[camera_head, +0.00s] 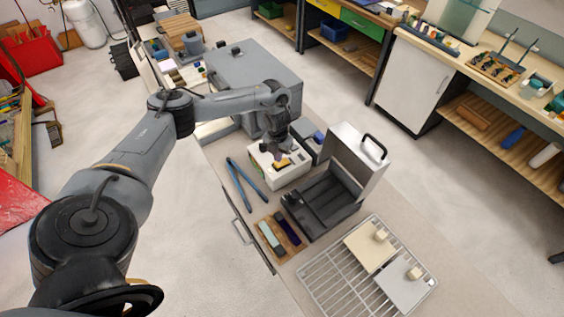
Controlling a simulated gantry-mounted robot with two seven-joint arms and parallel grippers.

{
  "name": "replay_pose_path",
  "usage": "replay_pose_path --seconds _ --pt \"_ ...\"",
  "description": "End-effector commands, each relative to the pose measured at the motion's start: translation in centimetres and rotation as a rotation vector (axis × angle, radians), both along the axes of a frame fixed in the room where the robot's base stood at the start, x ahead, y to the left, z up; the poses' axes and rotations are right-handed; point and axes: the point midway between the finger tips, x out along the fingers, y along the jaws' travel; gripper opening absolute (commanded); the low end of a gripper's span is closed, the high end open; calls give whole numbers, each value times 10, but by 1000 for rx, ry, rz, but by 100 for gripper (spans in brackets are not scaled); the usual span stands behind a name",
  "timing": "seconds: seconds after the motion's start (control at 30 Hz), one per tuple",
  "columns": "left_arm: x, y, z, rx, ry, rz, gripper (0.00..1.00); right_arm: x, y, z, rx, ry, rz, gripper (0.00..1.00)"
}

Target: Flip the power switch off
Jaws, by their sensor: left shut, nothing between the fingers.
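A small cream-coloured device (291,177) with a dark opening or panel on top stands on the workbench. My left gripper (284,160) is shut and empty, pointing down right over the top of this device. I cannot tell whether its fingertips touch it. No power switch can be made out; it may be hidden by the gripper or too small to see. My right gripper is not in view.
An open dark case (318,206) with a grey lid stands right of the device. A grey cabinet (245,72) stands behind. Blue-handled pliers (240,184) lie at left. A wire rack (322,283) with two plates is in front. Bare bench shows at right.

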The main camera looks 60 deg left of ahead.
Motion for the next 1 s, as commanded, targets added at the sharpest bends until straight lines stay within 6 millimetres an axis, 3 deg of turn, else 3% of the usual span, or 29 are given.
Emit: replay_pose_path --seconds 1.0 --pt "0 0 -6 0 0 0 0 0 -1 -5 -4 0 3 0"
